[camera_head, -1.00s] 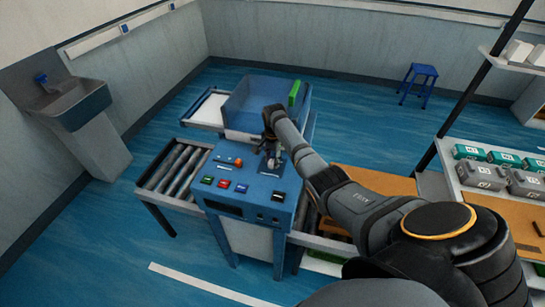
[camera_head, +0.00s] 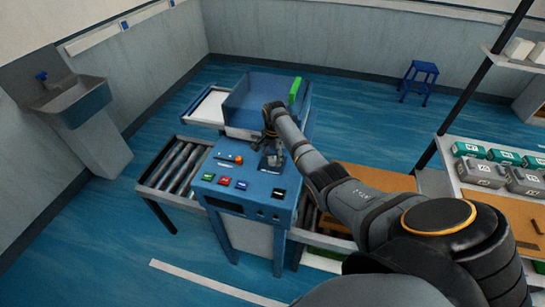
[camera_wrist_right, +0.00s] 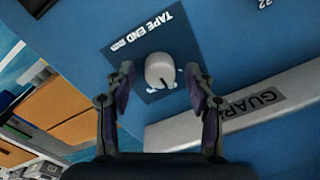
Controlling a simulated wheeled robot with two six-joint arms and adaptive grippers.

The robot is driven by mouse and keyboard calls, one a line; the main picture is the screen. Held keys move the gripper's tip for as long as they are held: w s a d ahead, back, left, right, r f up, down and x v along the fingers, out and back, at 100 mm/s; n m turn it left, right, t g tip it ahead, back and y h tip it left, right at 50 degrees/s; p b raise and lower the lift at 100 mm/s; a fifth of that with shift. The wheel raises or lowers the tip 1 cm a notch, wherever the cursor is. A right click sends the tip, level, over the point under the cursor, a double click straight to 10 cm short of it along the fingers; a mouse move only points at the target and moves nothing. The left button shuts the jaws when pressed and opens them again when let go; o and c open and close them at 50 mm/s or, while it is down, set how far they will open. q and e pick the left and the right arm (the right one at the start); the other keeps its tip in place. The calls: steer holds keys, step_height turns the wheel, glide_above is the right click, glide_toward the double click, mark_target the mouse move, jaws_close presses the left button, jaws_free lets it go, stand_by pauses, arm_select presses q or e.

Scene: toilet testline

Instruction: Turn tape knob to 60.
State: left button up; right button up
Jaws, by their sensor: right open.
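The tape knob (camera_wrist_right: 160,70) is a pale round knob with a dark pointer mark. It sits on a dark square plate (camera_wrist_right: 126,50) lettered "TAPE END" on the blue machine panel. In the right wrist view my right gripper (camera_wrist_right: 160,82) is open, with one finger on either side of the knob; I cannot tell whether they touch it. The pointer mark points toward the lower right in that view. In the head view the right gripper (camera_head: 271,158) is over the blue machine (camera_head: 240,188) and hides the knob. My left gripper does not show.
The panel has several coloured buttons (camera_head: 224,181) and an orange knob (camera_head: 238,159). A pale bar marked "GUARD" (camera_wrist_right: 220,110) lies close beside the plate in the wrist view. Rollers (camera_head: 178,168) stand left of the machine. Shelves with cases (camera_head: 485,172) stand at the right.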

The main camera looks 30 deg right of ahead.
mark_target(273, 159)
step_height(273, 159, up, 12)
steer(key=shift+s, duration=0.25)
stand_by(0.5)
